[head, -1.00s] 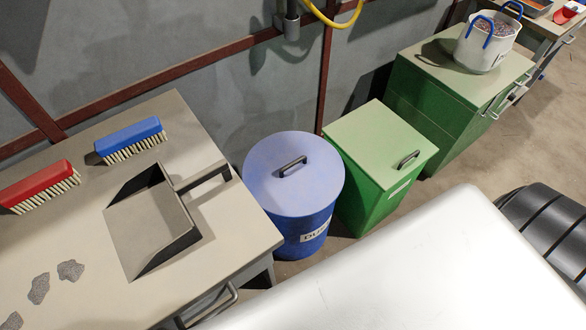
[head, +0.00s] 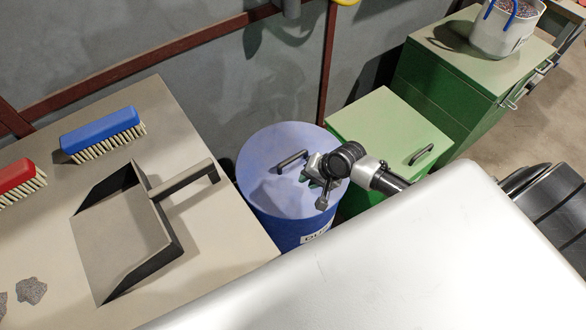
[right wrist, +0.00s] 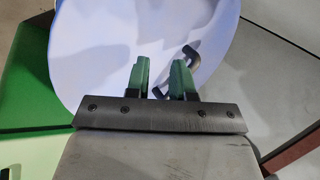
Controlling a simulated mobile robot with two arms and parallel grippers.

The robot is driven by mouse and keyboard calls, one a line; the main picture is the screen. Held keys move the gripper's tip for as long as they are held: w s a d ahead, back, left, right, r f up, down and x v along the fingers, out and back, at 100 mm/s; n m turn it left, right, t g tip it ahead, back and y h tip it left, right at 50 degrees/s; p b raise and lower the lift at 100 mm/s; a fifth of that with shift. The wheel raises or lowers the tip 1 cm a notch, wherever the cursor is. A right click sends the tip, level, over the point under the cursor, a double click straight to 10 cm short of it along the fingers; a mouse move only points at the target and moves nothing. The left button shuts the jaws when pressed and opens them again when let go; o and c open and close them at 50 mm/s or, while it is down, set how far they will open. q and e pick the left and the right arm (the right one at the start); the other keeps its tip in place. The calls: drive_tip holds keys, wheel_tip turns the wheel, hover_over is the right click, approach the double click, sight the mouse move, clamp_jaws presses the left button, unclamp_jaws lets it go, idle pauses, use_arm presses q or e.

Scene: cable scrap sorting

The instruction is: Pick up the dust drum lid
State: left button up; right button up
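The dust drum lid (head: 262,148) is a round blue lid lying on the blue drum (head: 262,222), whose partly hidden white label starts with "DU". Its dark bar handle (head: 291,162) stands near the middle of the lid. My right gripper (head: 311,172) is over the right part of the lid, just right of the handle. In the right wrist view its two green fingers (right wrist: 164,78) are apart with nothing between them. The lid (right wrist: 105,55) fills the background there. The handle (right wrist: 192,58) shows beside and partly behind the right finger. My left gripper is not in view.
A green bin (head: 382,125) with a pale lid stands close to the drum's right. A table (head: 215,255) at left holds a dustpan (head: 125,235), a blue brush (head: 100,133), a red brush (head: 18,180) and grey scraps. A grey wall is behind.

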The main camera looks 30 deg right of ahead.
sight(294, 157)
drive_tip(key=w+d+r+m, duration=0.4)
drive_tip(key=w+m, duration=0.1)
drive_tip(key=w, duration=0.1)
drive_tip(key=shift+t+y, duration=0.4)
drive_tip(key=b+x, duration=0.2)
drive_tip(key=x, duration=0.3)
drive_tip(key=shift+w+f, duration=0.1)
drive_tip(key=shift+f, duration=0.1)
drive_tip(key=b+x, duration=0.1)
drive_tip(key=x, duration=0.1)
drive_tip(key=shift+w+f, duration=0.15)
drive_tip(key=shift+f, duration=0.25)
drive_tip(key=shift+w+a+f+b, duration=0.2)
drive_tip(key=shift+w+f+b, duration=0.05)
drive_tip(key=shift+b, duration=0.05)
drive_tip(key=shift+w+a+f, duration=0.2)
drive_tip(key=shift+f, duration=0.2)
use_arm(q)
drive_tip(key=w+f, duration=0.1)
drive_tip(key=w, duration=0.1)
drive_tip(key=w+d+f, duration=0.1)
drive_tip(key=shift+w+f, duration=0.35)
use_arm(e)
clamp_jaws()
